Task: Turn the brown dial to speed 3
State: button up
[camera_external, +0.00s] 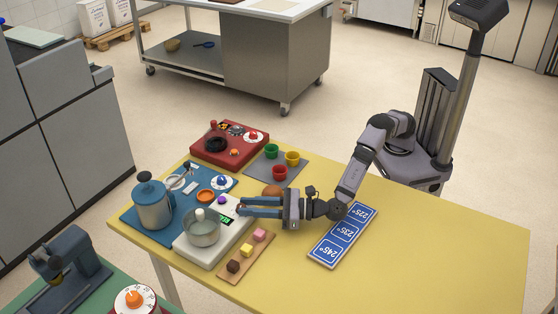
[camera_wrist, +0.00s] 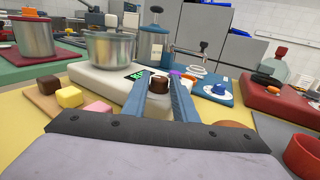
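The brown dial (camera_wrist: 158,83) shows in the wrist view between my gripper's two blue fingers, by the green display (camera_wrist: 135,75) of a white appliance (camera_external: 216,250). The display is too small to read. A steel bowl (camera_external: 205,232) sits on the appliance. In the external view my gripper (camera_external: 241,207) reaches left over the appliance's right end, fingers apart with one on each side of the dial's place. The dial is largely hidden there. I cannot tell whether the fingers touch it, nor see any pointer or speed mark on it.
A wooden board (camera_external: 247,257) with several small cubes lies in front of the appliance. A red unit (camera_external: 230,145) and a grey mat with cups are behind. A temperature sign (camera_external: 343,236) lies right. The table's right side is clear.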

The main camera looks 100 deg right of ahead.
jog(key=shift+r+h, duration=0.1)
jog(key=shift+h, duration=0.2)
jog(key=shift+w+a+r+m+h, duration=0.1)
jog(key=shift+a+m+h, duration=0.05)
jog(key=shift+m+h, duration=0.35)
jog(key=shift+m+g+h, duration=0.3)
jog(key=shift+g+h, duration=0.1)
